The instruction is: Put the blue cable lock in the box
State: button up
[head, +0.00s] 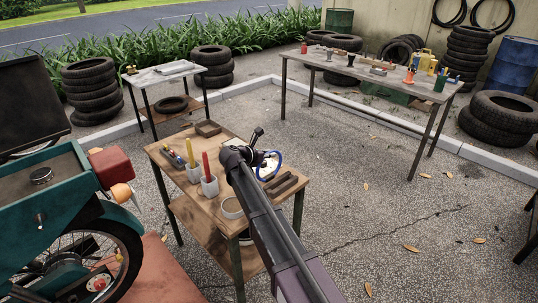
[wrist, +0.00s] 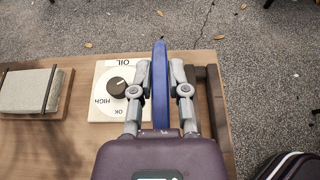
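My gripper (head: 262,147) is over the right part of the wooden table. In the wrist view its two grey fingers (wrist: 160,92) close in on both sides of the blue cable lock (wrist: 160,75), seen edge-on as an upright strip. In the head view the lock (head: 278,158) is a blue loop at the gripper, above the tabletop. A dark brown open frame, perhaps the box (head: 284,187), lies on the table just in front. It shows right of the fingers in the wrist view (wrist: 213,100). A brown tray (head: 207,128) sits at the table's back edge; I cannot tell which is the box.
A white dial card marked OIL (wrist: 112,98) lies beneath the gripper. A scooter (head: 60,210) is at left; open ground lies right.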

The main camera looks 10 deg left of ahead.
jog(key=o, duration=0.4)
jog(key=shift+c, duration=0.2)
jog(key=shift+r, duration=0.1)
jog(key=shift+r, duration=0.15)
jog(key=p+v, duration=0.4)
jog(key=v, duration=0.8)
jog(key=shift+p, duration=0.4)
jog(key=shift+d, duration=0.1)
